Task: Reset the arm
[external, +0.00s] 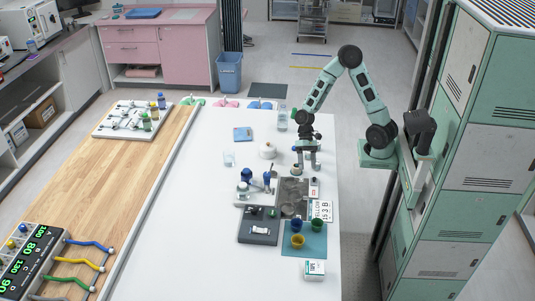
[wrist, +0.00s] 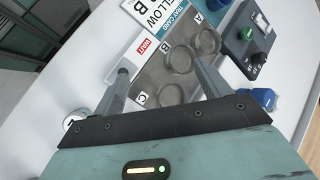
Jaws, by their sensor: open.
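My arm reaches from the right over the white table (external: 200,215), bent high at its elbow. My gripper (external: 308,162) points down above the table's right part. In the wrist view my gripper (wrist: 160,78) has its two fingers wide apart, with nothing held between them. Beyond the fingers lies a grey tray (wrist: 150,82) with round wells marked A, B and C. The wells look empty in the wrist view. In the external view the tray (external: 304,186) is just in front of my gripper. How high the fingertips are above the table is hard to tell.
A card reading YELLOW B (external: 321,210) lies beside the tray. Yellow (external: 297,241), blue and green cups stand on a teal mat (external: 318,250). The table's left part is clear.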

